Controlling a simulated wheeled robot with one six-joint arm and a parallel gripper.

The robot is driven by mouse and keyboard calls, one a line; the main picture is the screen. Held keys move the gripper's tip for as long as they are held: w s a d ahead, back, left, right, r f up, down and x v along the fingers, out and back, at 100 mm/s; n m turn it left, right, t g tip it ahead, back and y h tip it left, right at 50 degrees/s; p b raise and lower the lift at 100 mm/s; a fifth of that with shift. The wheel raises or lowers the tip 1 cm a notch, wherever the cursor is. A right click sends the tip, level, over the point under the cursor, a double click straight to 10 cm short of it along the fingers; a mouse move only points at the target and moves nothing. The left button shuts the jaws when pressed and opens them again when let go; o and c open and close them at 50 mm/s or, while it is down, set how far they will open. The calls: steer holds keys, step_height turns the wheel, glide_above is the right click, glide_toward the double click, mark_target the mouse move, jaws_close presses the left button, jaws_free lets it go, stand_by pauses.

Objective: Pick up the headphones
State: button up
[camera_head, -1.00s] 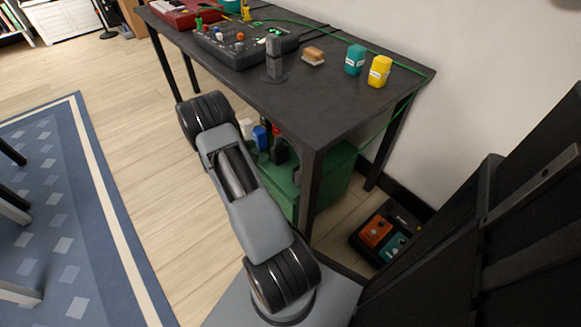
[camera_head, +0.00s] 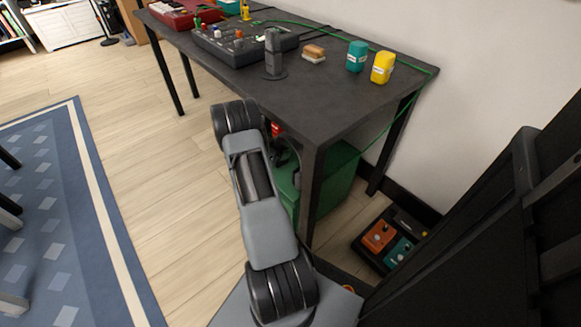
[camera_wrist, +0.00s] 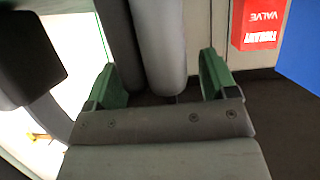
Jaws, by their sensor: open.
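My gripper (camera_wrist: 162,82) is open in the wrist view, with its two green fingertips apart. Two rounded grey padded shapes, which look like part of the headphones (camera_wrist: 158,45), lie between and beyond the fingertips. I cannot tell whether the fingers touch them. In the head view a dark curved shape, probably the headphones (camera_head: 290,152), shows beside my arm, above the green box (camera_head: 333,182) under the table. My arm hides most of that spot and my gripper in the head view.
A red labelled box (camera_wrist: 258,24) and a blue box (camera_wrist: 303,45) stand close on the right in the wrist view. The dark table (camera_head: 330,105) and its front leg (camera_head: 311,195) are near my arm. A pedal board (camera_head: 390,240) lies on the floor. Open floor is left.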

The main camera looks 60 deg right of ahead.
steer(key=shift+d, duration=0.1)
steer(key=c, duration=1.1)
